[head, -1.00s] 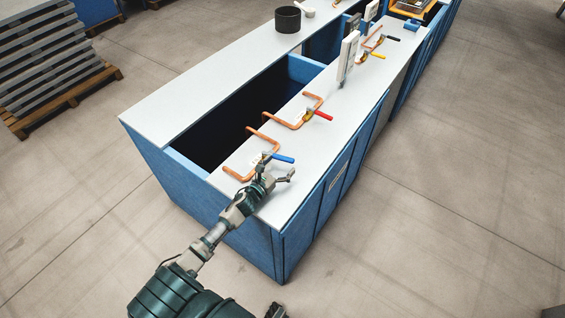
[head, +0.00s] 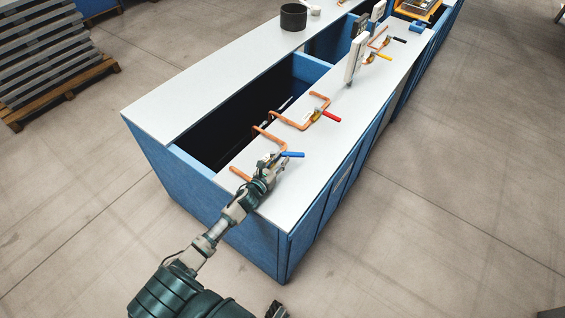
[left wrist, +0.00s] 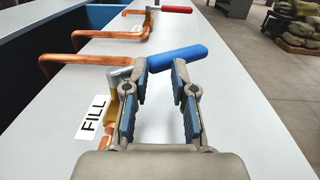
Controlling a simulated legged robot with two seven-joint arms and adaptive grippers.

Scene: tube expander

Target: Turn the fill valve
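The fill valve's blue lever handle (head: 291,155) sits on a copper pipe (head: 270,139) near the close end of the white bench top. In the left wrist view the blue handle (left wrist: 180,58) runs crosswise just beyond my fingertips, beside a white label reading FILL (left wrist: 92,117). My left gripper (head: 272,160) is low over the bench at the handle. In the wrist view its two fingers (left wrist: 160,70) stand apart with a gap between them, partly closed in. Whether a fingertip touches the handle I cannot tell.
A red-handled valve (head: 330,117) stands further along the bench, then a white upright panel (head: 354,58) and a yellow-handled valve (head: 382,57). An open dark well (head: 225,140) lies left of the pipes. A black cylinder (head: 293,17) stands at the back.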

